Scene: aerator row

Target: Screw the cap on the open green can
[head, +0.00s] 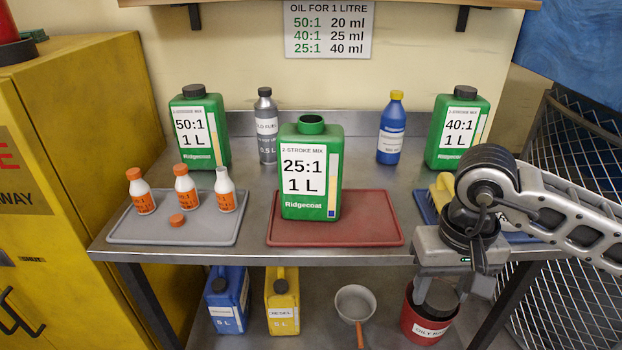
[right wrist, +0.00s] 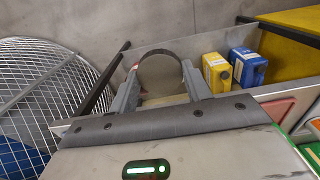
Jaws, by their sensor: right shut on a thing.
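The open green can (head: 334,165), labelled 25:1, stands upright on a red tray (head: 370,232) in the middle of the bench, its neck bare. My right gripper (head: 438,298) points down in front of the bench's front edge, to the right of the can and well apart from it. It is shut on a dark round cap (head: 441,296). In the right wrist view the cap shows as a grey-brown disc (right wrist: 160,75) between the two fingers (right wrist: 160,92). My left gripper is not in view.
Two capped green cans (head: 200,130) (head: 458,130) stand at the back, with a grey bottle (head: 266,130) and a blue bottle (head: 391,135). A grey tray (head: 170,237) holds small white-orange bottles. A red bucket (head: 424,327) is below my right gripper.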

